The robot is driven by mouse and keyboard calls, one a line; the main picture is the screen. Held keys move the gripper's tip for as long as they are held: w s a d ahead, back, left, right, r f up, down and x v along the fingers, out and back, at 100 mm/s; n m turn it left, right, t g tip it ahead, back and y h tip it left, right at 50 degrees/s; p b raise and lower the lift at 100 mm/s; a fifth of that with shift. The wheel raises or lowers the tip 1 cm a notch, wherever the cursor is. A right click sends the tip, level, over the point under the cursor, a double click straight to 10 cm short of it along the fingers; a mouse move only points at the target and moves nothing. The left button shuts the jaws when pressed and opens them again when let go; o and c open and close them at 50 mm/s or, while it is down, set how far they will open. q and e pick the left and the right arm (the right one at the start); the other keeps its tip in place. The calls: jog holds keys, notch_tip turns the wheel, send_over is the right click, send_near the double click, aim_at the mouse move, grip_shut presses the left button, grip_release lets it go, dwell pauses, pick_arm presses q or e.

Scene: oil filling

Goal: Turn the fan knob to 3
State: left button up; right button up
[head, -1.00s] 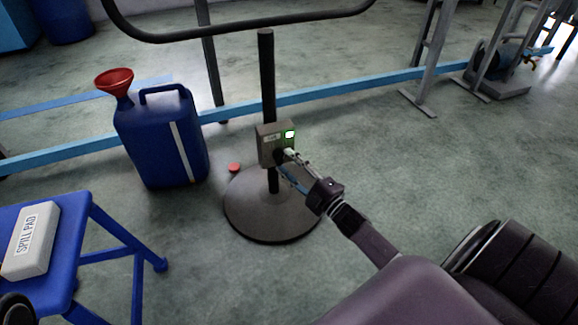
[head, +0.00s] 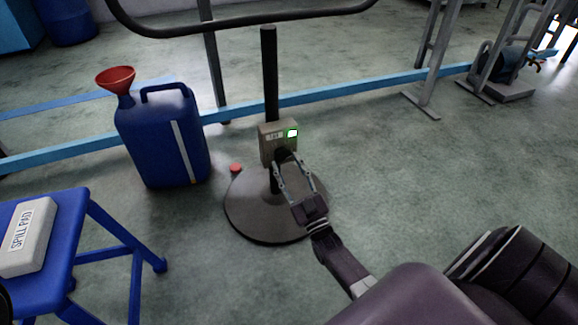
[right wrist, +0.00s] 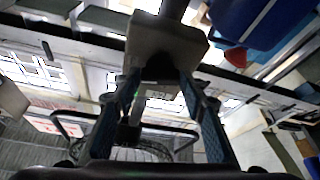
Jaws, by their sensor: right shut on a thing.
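The fan's control box (head: 268,150) is a beige-grey box on the fan's dark post (head: 269,75). It has a lit green-and-white display (head: 292,133) and a small label (head: 273,136); I cannot read them. The dark knob (head: 283,155) is on the box's lower front, partly hidden by my right gripper (head: 291,164). That gripper is shut on the knob, one finger on each side. The right wrist view shows the box (right wrist: 166,38) with the dark knob (right wrist: 160,72) between the fingertips. The knob's setting cannot be read. My left gripper is not in view.
The post stands on a round dark base (head: 250,215). A blue jerrycan (head: 160,140) with a red funnel (head: 116,80) stands to its left. A blue stool (head: 55,255) bears a spill pad (head: 28,238). A small red cap (head: 235,168) lies near the base.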

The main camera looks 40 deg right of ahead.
jog(key=shift+w+a+m+h, duration=0.1)
jog(key=shift+m+h, duration=1)
jog(key=shift+m, duration=1.2)
jog(key=o, duration=1.2)
jog(key=shift+c, duration=0.2)
jog(key=shift+a, duration=0.1)
notch_tip(320, 180, up, 10)
jog(key=shift+f, duration=0.1)
